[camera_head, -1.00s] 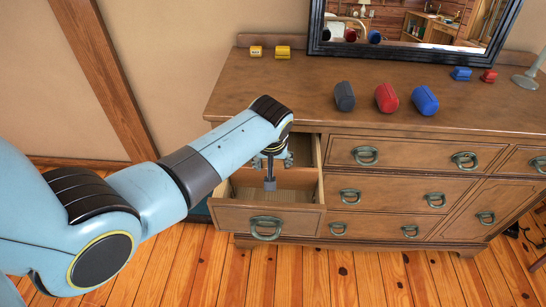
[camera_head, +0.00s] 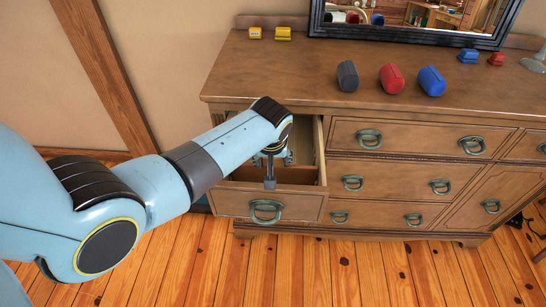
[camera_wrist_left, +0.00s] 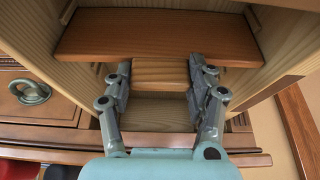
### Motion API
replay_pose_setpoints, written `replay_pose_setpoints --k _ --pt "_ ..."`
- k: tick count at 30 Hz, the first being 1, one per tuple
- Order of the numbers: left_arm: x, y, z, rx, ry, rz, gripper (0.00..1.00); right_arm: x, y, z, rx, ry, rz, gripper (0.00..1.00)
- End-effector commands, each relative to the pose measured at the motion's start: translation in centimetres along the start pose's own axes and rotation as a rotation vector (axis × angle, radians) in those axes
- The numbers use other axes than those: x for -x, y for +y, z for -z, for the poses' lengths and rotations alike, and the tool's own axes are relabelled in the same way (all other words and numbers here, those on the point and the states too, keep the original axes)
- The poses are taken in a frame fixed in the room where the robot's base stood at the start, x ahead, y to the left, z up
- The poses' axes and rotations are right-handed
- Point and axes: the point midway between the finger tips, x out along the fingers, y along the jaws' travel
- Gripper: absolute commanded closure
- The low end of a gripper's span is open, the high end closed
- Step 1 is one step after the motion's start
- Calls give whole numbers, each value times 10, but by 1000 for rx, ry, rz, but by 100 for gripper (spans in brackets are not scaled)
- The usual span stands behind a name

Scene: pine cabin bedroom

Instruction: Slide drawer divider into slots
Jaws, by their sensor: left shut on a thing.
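The divider is a reddish-brown board (camera_wrist_left: 160,35) spanning most of the drawer's width in the left wrist view. A paler wood block (camera_wrist_left: 160,73) at its near edge sits between the fingers. My left gripper (camera_wrist_left: 160,82) is shut there, one finger on each side. In the head view my left gripper (camera_head: 271,174) reaches down into the open top-left drawer (camera_head: 232,205), and the brown board (camera_head: 302,176) shows partly beside it. Small slot rails (camera_wrist_left: 253,18) show on the drawer's side walls. Board ends in the slots cannot be confirmed. My right gripper is not in view.
The dresser top (camera_head: 270,75) holds grey (camera_head: 347,76), red (camera_head: 392,79) and blue (camera_head: 432,81) rounded objects, small yellow blocks (camera_head: 283,33), and a mirror (camera_head: 410,18) behind. The other drawers look shut. Open plank floor (camera_head: 330,270) lies in front.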

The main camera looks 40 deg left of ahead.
Motion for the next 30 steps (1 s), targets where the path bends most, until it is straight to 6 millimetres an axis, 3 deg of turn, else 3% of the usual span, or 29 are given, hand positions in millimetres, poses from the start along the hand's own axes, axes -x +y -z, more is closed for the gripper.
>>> replay_pose_setpoints --k 5,6,11,23,30 --pt "0 0 0 0 0 0 96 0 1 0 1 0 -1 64" --pt "0 0 0 0 0 0 41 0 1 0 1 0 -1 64" --pt "0 0 0 0 0 0 20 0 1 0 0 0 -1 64" --pt "6 0 0 0 0 0 17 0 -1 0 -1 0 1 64" --pt "45 1 0 1 2 -3 17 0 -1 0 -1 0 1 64"
